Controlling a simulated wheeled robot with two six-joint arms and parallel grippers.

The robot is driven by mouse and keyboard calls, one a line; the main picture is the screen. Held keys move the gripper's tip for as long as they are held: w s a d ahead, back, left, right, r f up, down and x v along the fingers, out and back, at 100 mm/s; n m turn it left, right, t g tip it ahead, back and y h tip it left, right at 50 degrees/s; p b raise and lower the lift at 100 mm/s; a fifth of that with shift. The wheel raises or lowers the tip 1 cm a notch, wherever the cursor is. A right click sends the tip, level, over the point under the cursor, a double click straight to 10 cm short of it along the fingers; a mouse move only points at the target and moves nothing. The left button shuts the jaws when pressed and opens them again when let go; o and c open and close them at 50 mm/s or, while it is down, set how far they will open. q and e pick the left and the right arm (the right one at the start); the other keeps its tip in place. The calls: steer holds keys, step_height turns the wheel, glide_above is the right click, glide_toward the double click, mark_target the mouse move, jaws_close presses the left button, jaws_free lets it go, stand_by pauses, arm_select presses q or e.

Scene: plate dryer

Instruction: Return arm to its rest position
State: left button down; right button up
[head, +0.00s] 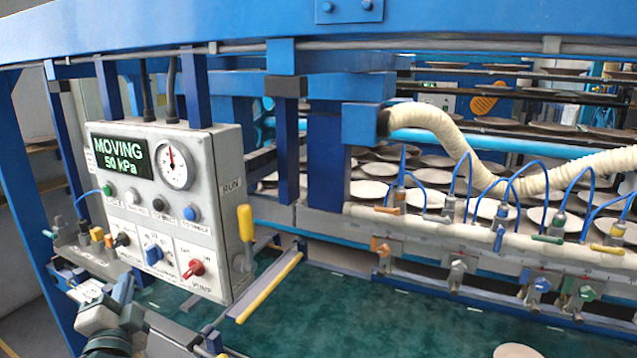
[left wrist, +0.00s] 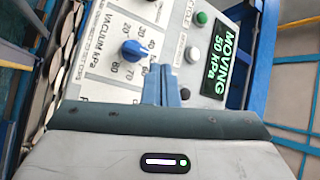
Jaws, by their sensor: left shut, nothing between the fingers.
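My left gripper (head: 86,292) is at the lower left of the head view, in front of and below the left part of the grey control box (head: 232,205). In the left wrist view its two blue-grey fingers (left wrist: 161,72) are shut together with nothing between them. They point at the panel, beside the blue vacuum knob (left wrist: 132,50); I cannot tell the exact gap. The green display (head: 122,157) reads MOVING 50 kPa. My right gripper is in neither view.
The box carries a gauge (head: 174,166), a red knob (head: 191,268) and a yellow lever (head: 246,222) on its right side. A blue frame surrounds it. Plates (head: 369,190) lie on racks behind a row of hoses and valves. A green surface (head: 330,310) runs below.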

arm_select(q)
steer(key=s+d+f+n+g+h, duration=0.1)
steer(key=s+f+n+g, duration=0.2)
steer(key=f, duration=0.5)
steer(key=s+d+f+n+g+h, duration=0.1)
steer(key=s+f+g, duration=0.2)
steer(key=s+f, duration=0.3)
steer(key=s+d+f+n+g, duration=0.2)
steer(key=s+f+g, duration=0.15)
steer(key=f, duration=0.55)
steer(key=s+d+f+n+g+h, duration=0.1)
steer(key=s+d+f+g+h, duration=0.15)
steer(key=s+f, duration=0.4)
steer(key=s+d+f+n+g+h, duration=0.1)
steer(key=s+d+f+n+g, duration=0.2)
steer(key=s, duration=0.7)
step_height(320, 180, down, 31)
steer(key=a+m+g, duration=0.1)
steer(key=a+g, duration=0.1)
steer(key=a, duration=0.1)
steer(key=s+f+g, duration=0.1)
steer(key=s+f, duration=1.7)
steer(key=shift+s+a+f, duration=0.2)
steer(key=shift+s+a, duration=0.1)
steer(key=shift+a, duration=0.1)
